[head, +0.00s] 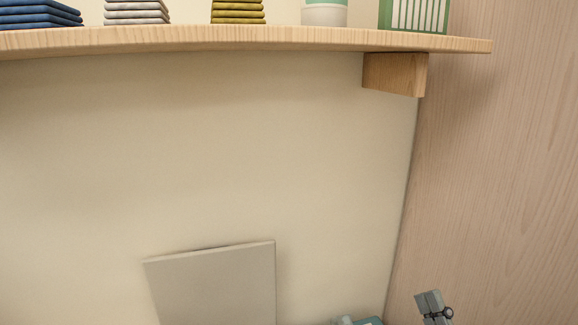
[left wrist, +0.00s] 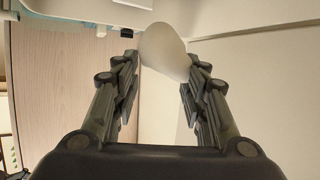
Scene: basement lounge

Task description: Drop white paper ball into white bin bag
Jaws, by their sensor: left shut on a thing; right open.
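The white paper ball (left wrist: 165,50) shows in the left wrist view as a smooth, pale, rounded shape between the fingertips of my left gripper (left wrist: 162,72). The left gripper is shut on it. The left gripper is outside the head view. My right gripper (head: 434,306) shows at the bottom right of the head view, in front of the wood-grain panel; it is open, with its lower part cut off by the frame edge. I cannot make out the white bin bag in either view.
A wooden shelf (head: 200,40) crosses the top of the head view, with folded cloths (head: 238,11) and containers on it. A flat grey panel (head: 215,285) stands below, against the cream wall. A wood-grain panel (head: 500,180) is at right. A teal object (head: 360,321) barely shows at the bottom.

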